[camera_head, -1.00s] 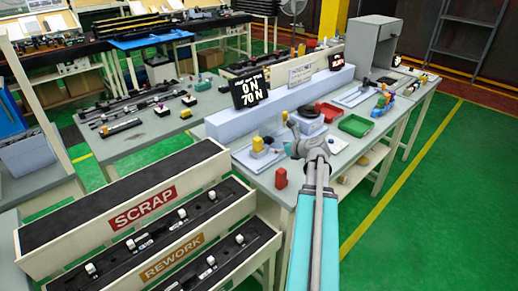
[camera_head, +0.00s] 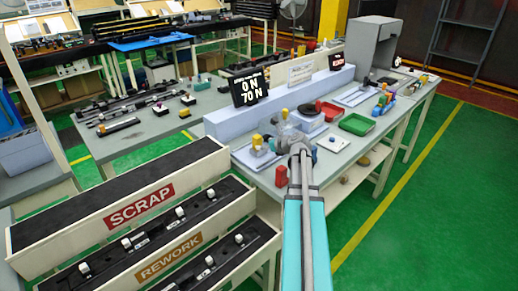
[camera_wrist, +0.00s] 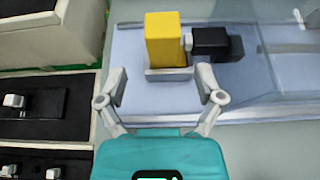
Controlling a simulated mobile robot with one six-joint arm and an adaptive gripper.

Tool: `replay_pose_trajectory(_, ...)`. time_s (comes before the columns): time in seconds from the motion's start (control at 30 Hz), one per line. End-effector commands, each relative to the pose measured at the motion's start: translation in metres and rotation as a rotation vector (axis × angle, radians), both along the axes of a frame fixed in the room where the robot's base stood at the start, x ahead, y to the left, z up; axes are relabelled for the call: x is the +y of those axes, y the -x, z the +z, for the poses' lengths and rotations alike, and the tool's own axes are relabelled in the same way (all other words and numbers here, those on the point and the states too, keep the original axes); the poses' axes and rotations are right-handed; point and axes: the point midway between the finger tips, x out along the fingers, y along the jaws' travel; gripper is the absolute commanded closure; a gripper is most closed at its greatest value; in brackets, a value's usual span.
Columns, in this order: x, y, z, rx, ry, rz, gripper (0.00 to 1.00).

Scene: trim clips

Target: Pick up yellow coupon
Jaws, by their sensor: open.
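The yellow coupon (camera_wrist: 165,40) is an upright yellow block near the top middle of the wrist view. It stands on a small light base on a pale blue-grey plate (camera_wrist: 140,108), with a dark piece (camera_wrist: 212,42) beside it on the right. In the head view the yellow coupon (camera_head: 257,141) is small, on the near end of the bench, just left of my gripper. My gripper (camera_wrist: 160,82) is open and empty. Its two fingers are apart, below the block in the wrist view, and the block lies ahead between their lines. I cannot tell the height gap.
A red block (camera_head: 281,176) stands at the bench's near edge. A red tray and a green tray (camera_head: 357,124) lie farther right. A raised pale ledge with displays (camera_head: 249,88) runs behind. The SCRAP rack (camera_head: 139,203) and REWORK rack (camera_head: 170,257) stand at the left.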

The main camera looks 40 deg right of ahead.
Motion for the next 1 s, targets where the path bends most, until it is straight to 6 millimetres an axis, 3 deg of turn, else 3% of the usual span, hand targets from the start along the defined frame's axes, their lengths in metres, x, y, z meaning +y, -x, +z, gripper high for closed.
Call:
replay_pose_trajectory(0.5, 0.000, -0.006, -0.003, 0.000, 0.000, 0.001, 0.14)
replay_pose_trajectory(1.0, 0.000, -0.049, -0.024, -0.001, 0.001, 0.000, 0.14)
